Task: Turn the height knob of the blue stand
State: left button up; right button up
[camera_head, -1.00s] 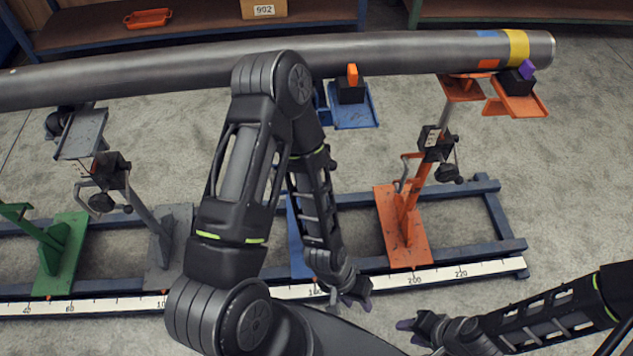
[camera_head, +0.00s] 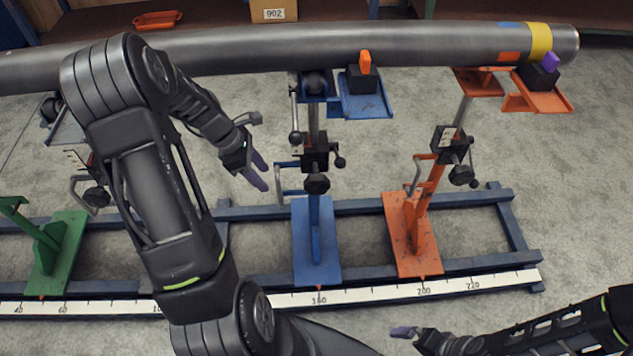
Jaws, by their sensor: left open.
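The blue stand (camera_head: 315,245) stands upright under the long grey pipe (camera_head: 440,45), its base plate on the dark blue frame. A black clamp block (camera_head: 315,157) sits on its post. A dark knob (camera_head: 317,184) is at the front of the post, below the block, and a smaller ball knob (camera_head: 340,162) is at its right. I cannot tell which is the height knob. My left gripper (camera_head: 262,172) is open and empty, left of the post and apart from it. My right gripper (camera_head: 402,332) is low at the right, away from the stands; its jaws are unclear.
An orange stand (camera_head: 412,235) is right of the blue one; a green stand (camera_head: 55,250) is far left. A blue tray (camera_head: 375,108) with a black block juts right below the pipe. A white ruler (camera_head: 380,295) runs along the front.

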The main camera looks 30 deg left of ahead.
aim_at(313, 177)
pick_arm(q)
jog(key=w+d, duration=0.2)
jog(key=d, duration=0.1)
jog(key=w+d+p, duration=0.1)
jog(key=w+d, duration=0.4)
jog(key=d, duration=0.2)
jog(key=shift+w, duration=0.15)
jog(key=x, duration=0.5)
jog(key=shift+a+f, duration=0.1)
jog(key=shift+a, duration=0.05)
grip_shut()
